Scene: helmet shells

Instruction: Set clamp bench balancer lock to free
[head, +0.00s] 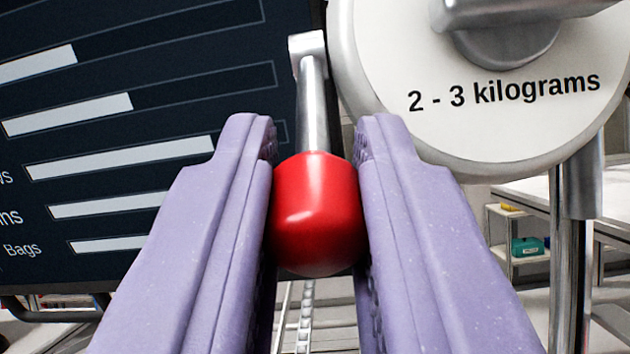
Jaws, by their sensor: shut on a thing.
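A lever with a red knob (317,215) and a metal shaft (313,105) shows in the middle of the head view. The shaft runs up from the knob to a metal block (307,44) at the top. My gripper (316,150) has two purple fingers, shut on the red knob from the left and right. A round white balancer plate (500,125) marked "2 - 3 kilograms" is to the right of the shaft. No lock or free marking shows.
A dark screen (130,130) with white bars stands at the left, close to my left finger. A metal post (572,260) is at the right. Behind it are a pale bench (600,200) and a small shelf (497,225) with a teal box (527,247).

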